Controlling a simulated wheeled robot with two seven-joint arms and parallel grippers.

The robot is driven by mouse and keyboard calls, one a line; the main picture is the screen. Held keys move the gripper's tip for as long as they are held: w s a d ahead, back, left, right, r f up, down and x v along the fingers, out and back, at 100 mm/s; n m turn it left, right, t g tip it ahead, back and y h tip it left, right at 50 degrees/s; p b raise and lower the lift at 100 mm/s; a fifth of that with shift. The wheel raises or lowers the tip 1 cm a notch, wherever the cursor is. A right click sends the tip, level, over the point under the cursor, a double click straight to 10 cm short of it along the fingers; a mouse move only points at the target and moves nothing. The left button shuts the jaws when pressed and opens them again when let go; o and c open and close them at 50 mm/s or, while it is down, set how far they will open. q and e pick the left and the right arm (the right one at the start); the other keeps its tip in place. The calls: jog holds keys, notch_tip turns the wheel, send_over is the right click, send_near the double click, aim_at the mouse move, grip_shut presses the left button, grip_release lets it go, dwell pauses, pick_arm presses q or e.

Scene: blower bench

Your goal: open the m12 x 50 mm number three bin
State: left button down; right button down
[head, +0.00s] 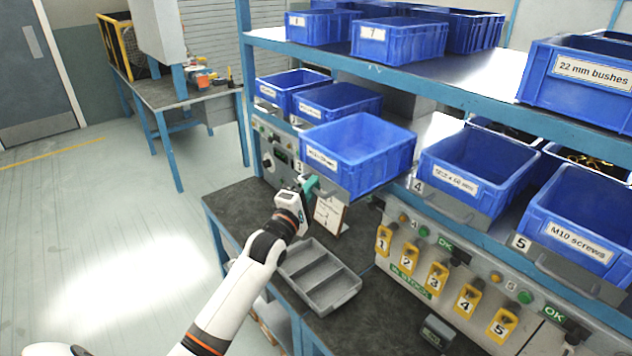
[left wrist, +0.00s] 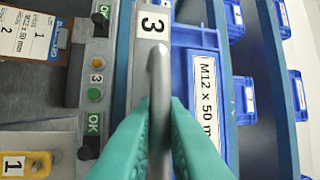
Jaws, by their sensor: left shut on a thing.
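The number three bin (head: 372,170) is a blue bin on the middle shelf in the head view. It stands out further forward than its neighbours, and its inside looks empty. In the left wrist view its M12 x 50 mm label (left wrist: 207,100) and the plate marked 3 (left wrist: 153,25) show close up. My left gripper (head: 311,185) is at the front of this bin. Its teal fingers (left wrist: 160,140) are shut on the grey bar handle (left wrist: 160,75), one finger on each side. My right gripper is not in view.
Bin 4 (head: 468,165) and bin 5 (head: 580,225) stand to the right on the shelf. A grey divided tray (head: 318,277) lies on the dark bench below. A panel (head: 408,282) with yellow numbered tags is under the shelf. The floor at left is clear.

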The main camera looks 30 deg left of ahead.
pick_arm(q)
jog(key=shift+s+a, duration=0.2)
jog(key=shift+s, duration=0.3)
jog(key=shift+w, duration=0.1)
jog(key=c, duration=1.8)
grip_release()
jog(key=shift+o, duration=0.2)
jog(key=s+f+b, duration=0.2)
jog(key=s+b, duration=0.2)
jog(key=s, duration=0.7)
jog(key=shift+s+d, duration=0.4)
jog(key=shift+f, duration=0.15)
